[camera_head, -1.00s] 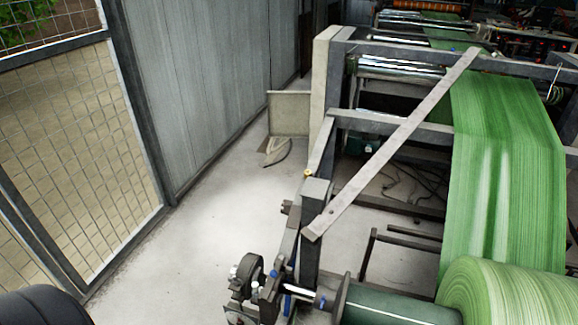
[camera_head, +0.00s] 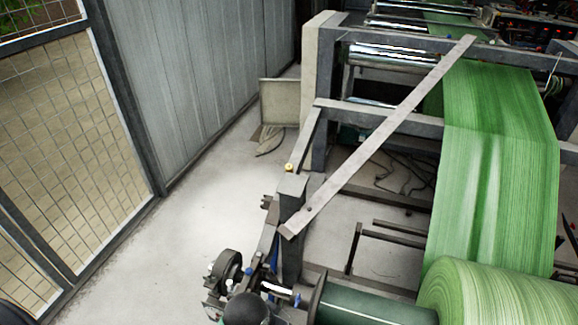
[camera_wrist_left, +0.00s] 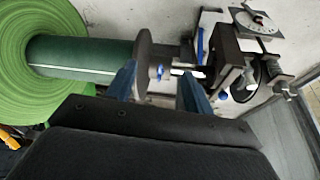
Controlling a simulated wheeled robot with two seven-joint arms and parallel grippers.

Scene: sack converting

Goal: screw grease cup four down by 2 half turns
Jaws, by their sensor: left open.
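My left gripper (camera_wrist_left: 160,74) shows in the left wrist view with its two blue fingers apart. A bright metal shaft end and a round grey flange (camera_wrist_left: 143,62) of the roll stand lie beyond the fingers; I cannot tell whether they touch. A small yellow knob (camera_head: 289,167) sits on top of the frame post in the head view. Small blue-topped and white-topped fittings (camera_head: 229,284) sit around the bearing end of the stand. I cannot tell which fitting is grease cup four. My right gripper is not in view.
A green film roll (camera_head: 484,298) and its dark green core (camera_head: 372,308) lie at the lower right. A slanted grey bar (camera_head: 380,136) crosses the machine frame. A mesh gate (camera_head: 70,130) stands at the left. The floor (camera_head: 190,215) between gate and machine is clear.

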